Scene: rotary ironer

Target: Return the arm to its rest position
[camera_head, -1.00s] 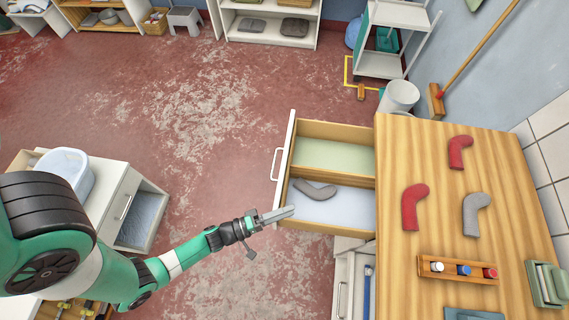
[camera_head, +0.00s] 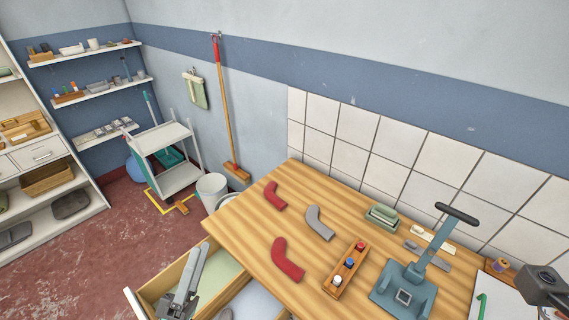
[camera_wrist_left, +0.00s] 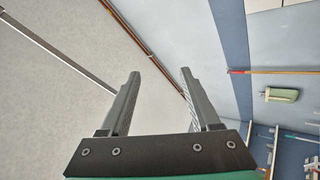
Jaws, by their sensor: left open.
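My left gripper (camera_head: 188,275) is in the lower left of the head view, in front of the open drawer (camera_head: 158,287) as seen from the head. In the left wrist view its two fingers (camera_wrist_left: 155,90) stand apart with nothing between them. They point toward the wall and ceiling. Part of a grey bent piece (camera_head: 226,314) shows in the drawer at the bottom edge.
The wooden table (camera_head: 240,215) holds two red bent pieces (camera_head: 288,260), a grey one (camera_head: 319,223), a peg rack (camera_head: 345,270) and a blue-grey lever press (camera_head: 405,290). A white bin (camera_head: 212,188) and a trolley (camera_head: 178,165) stand beyond. Red floor (camera_head: 90,265) lies open at left.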

